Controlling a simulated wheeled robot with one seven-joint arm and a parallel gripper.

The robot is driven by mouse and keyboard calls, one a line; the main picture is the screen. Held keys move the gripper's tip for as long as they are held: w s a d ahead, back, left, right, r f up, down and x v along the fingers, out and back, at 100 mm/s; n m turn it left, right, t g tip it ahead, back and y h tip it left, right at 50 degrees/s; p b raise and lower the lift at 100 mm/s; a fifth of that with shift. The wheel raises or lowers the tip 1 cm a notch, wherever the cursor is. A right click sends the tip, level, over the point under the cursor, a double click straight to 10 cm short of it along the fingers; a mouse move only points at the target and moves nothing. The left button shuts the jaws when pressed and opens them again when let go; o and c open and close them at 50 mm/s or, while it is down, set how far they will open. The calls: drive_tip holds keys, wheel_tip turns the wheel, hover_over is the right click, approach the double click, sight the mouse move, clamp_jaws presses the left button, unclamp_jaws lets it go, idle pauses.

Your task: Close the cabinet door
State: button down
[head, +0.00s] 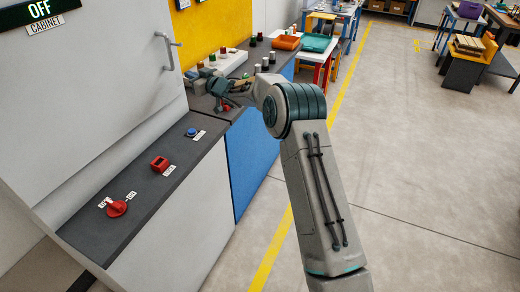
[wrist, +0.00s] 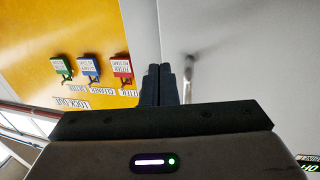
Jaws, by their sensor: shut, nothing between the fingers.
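The cabinet door (head: 90,90) is a large pale grey panel at the left of the head view. Its bar handle (head: 168,52) is near its right edge. In the wrist view the door (wrist: 255,60) fills the right side, with the handle (wrist: 188,78) just right of my fingers. I cannot tell how far the door stands open. My gripper (head: 210,84) is to the right of the door and lower than the handle, above the dark counter. In the wrist view the fingertips (wrist: 160,69) are together and empty, seen against the pale panels, apparently apart from the handle.
The dark counter (head: 140,190) below the door carries a red rotary knob (head: 116,208), a red switch (head: 159,163) and a blue button (head: 192,132). A yellow board (wrist: 70,35) with green, blue and red tagged items is left of my fingers.

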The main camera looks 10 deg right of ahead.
drive_tip(key=shift+d, duration=0.2)
drive_tip(key=s+d+r+m+h+b, duration=0.2)
drive_tip(key=s+d+h, duration=0.3)
drive_tip(key=s+d, duration=0.4)
drive_tip(key=s+d+r+m+h+b, duration=0.15)
drive_tip(key=s+d+h, duration=0.25)
drive_tip(key=s+d, duration=0.55)
drive_tip(key=s+d+f+m+g+h, duration=0.25)
drive_tip(key=s+d, duration=0.25)
drive_tip(key=s, duration=0.6)
drive_tip(key=s+d+f+m+g+h, duration=0.25)
drive_tip(key=s+d+g, duration=0.2)
drive_tip(key=s, duration=0.65)
drive_tip(key=s+a+f+g+y, duration=0.1)
drive_tip(key=s+f+g, duration=0.2)
drive_tip(key=s, duration=1.1)
drive_tip(key=shift+s+f, duration=0.4)
drive_tip(key=shift+f, duration=0.05)
